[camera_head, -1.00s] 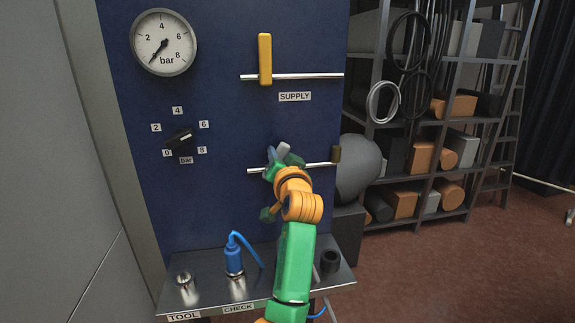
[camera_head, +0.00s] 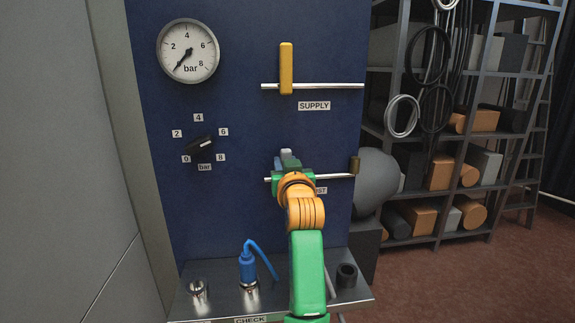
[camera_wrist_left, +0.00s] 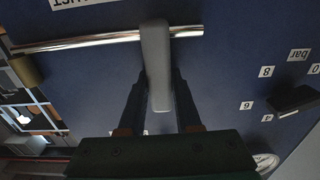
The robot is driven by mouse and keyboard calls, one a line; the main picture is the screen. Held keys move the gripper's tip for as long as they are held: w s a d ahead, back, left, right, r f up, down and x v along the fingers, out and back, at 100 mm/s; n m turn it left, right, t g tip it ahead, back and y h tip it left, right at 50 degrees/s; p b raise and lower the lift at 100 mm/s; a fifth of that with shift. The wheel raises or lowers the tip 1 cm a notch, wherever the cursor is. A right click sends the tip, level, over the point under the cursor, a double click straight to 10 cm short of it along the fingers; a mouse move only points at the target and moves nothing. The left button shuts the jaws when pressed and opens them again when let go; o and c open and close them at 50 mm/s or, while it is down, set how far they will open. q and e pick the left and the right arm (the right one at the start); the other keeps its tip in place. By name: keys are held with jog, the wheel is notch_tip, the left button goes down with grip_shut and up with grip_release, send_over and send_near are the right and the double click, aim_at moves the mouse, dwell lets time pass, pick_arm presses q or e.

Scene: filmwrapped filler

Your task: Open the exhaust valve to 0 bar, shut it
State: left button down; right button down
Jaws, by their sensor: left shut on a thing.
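The exhaust valve's grey lever (camera_head: 287,155) stands upright, across its silver pipe (camera_head: 335,177), on the blue panel. The label below, ending in "ST" (camera_head: 320,190), is partly hidden by my arm. My left gripper (camera_head: 290,168) is at the lever and hides its lower part. In the left wrist view the lever (camera_wrist_left: 156,55) lies between the two dark fingers of my left gripper (camera_wrist_left: 158,85), which is shut on it. The round pressure gauge (camera_head: 188,51) has its needle at the lower left, near 0 bar. My right gripper is out of view.
The yellow supply lever (camera_head: 286,68) stands upright above its pipe. A black selector knob (camera_head: 200,144) is at the left. A shelf (camera_head: 374,293) below holds a blue plug (camera_head: 247,268) with a hose. A grey sphere (camera_head: 376,182) and racks stand at right.

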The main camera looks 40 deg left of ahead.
pick_arm(q)
jog(key=shift+f, duration=0.15)
jog(key=c, duration=0.6)
grip_release()
jog(key=shift+s+d, duration=0.15)
jog(key=shift+d, duration=0.05)
jog(key=b+v, duration=0.3)
jog(key=v, duration=0.3)
jog(key=shift+s+d, duration=0.2)
jog(key=shift+s, duration=0.05)
